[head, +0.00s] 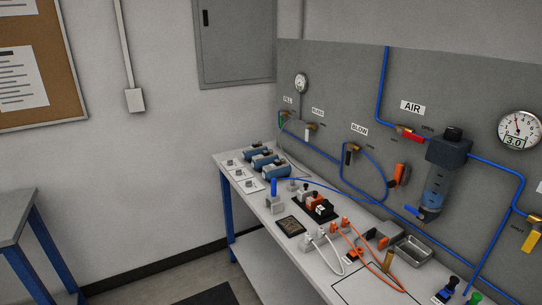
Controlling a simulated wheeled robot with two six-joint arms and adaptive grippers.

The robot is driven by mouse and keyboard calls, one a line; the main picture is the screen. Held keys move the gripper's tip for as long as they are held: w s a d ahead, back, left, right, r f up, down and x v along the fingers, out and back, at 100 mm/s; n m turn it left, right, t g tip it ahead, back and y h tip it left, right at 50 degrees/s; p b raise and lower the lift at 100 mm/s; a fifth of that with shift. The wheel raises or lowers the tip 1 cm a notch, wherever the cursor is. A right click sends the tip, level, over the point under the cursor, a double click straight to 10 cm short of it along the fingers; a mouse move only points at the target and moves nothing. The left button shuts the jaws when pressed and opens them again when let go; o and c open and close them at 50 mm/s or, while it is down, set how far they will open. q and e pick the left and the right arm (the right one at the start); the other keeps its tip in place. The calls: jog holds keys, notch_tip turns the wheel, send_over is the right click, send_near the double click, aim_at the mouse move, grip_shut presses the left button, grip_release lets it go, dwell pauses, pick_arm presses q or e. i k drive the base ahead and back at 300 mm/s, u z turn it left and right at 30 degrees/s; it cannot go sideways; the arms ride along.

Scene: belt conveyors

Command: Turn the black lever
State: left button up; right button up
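The black lever (348,157) is on a brass valve (356,148) on the grey wall panel, under the label BLOW (360,129). It hangs down from the left side of the valve. A blue hose runs from the valve and loops below it. Neither of my grippers is in view, and nothing touches the lever.
A workbench (262,263) below the panel holds small blue motors (265,160), orange and white cables and a metal tray (412,250). Other levers on the panel are green, white (308,135), red (410,135), orange (400,173) and yellow (531,239).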

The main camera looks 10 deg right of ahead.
aim_at(350, 148)
jog(key=u, duration=0.5)
jog(key=i, duration=3.4)
jog(key=z, duration=2.9)
